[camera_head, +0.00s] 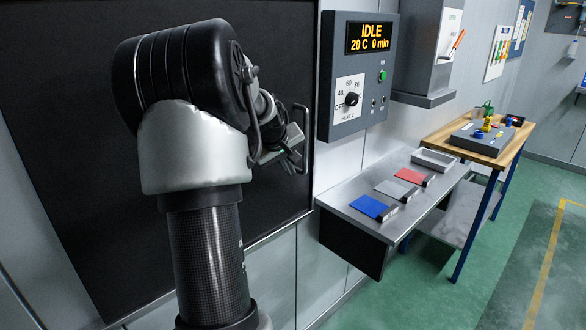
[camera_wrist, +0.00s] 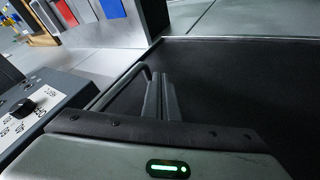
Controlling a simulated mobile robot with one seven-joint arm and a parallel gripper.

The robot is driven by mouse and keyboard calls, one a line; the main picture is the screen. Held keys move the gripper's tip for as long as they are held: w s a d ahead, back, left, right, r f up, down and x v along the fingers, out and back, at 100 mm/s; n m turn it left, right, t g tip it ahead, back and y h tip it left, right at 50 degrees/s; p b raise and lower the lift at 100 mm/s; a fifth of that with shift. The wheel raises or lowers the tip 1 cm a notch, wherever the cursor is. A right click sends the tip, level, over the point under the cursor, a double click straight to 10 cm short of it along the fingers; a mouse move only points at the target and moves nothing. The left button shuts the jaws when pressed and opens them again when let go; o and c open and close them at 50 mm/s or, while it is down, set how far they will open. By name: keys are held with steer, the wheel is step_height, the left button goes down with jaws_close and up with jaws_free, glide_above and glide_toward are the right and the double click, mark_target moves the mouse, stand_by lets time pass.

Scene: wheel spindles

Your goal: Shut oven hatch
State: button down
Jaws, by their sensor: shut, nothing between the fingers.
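The oven hatch (camera_head: 60,200) is a large flat black panel filling the left of the head view, partly hidden behind my arm. In the wrist view the dark panel (camera_wrist: 250,85) fills the right side, with a thin pale edge along its top and left. A dark bent bar (camera_wrist: 120,88), which looks like a handle, stands just left of my fingers. My gripper (camera_head: 294,143) is near the right edge of the black panel, partly hidden by my wrist. In the wrist view my gripper (camera_wrist: 160,85) is shut and empty; I cannot tell whether it touches the bar.
A grey control box (camera_head: 358,75) reading "IDLE 20 C 0 min" hangs right of the panel. Below it, a shelf (camera_head: 360,217) holds blue, grey and red flat items and a tray (camera_head: 433,159). A wooden-topped bench (camera_head: 488,147) stands farther right.

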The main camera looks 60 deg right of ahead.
steer(key=v, duration=1)
steer(key=shift+w+a, duration=0.2)
steer(key=shift+a, duration=0.25)
